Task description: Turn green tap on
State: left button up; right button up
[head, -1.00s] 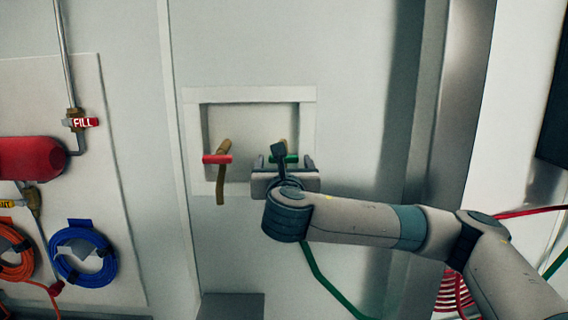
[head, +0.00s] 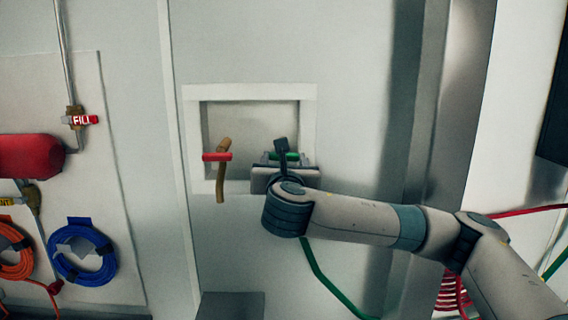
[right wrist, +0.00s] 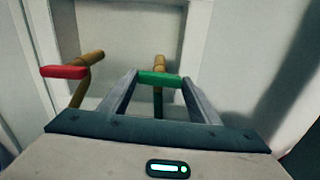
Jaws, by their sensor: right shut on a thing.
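The green tap handle (right wrist: 160,79) is a short horizontal bar on a brass tap (right wrist: 160,62) in the wall recess. My right gripper (right wrist: 159,84) has one finger at each end of this bar and is shut on it. In the head view, the green handle (head: 286,156) shows just above the gripper body, and the wrist hides the lower part of the tap. A green hose (head: 324,279) runs down from behind my wrist. My left gripper is not in view.
A second brass tap with a red handle (head: 217,157) sits to the left in the same white-framed recess (head: 249,92). Blue (head: 83,266) and orange (head: 15,262) hose coils hang on the left panel. A grey box (head: 232,305) is below.

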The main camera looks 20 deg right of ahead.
jog(key=shift+f+m+b, duration=0.15)
jog(key=shift+m+b, duration=3.2)
jog(key=shift+m, duration=1)
jog(key=shift+f+m+b, duration=0.1)
jog(key=shift+m+b, duration=3.2)
jog(key=shift+m, duration=1.05)
jog(key=o, duration=1)
jog(key=shift+s+d+r, duration=0.1)
jog(key=shift+r, duration=0.05)
jog(key=shift+o, duration=0.2)
jog(key=shift+s, duration=0.1)
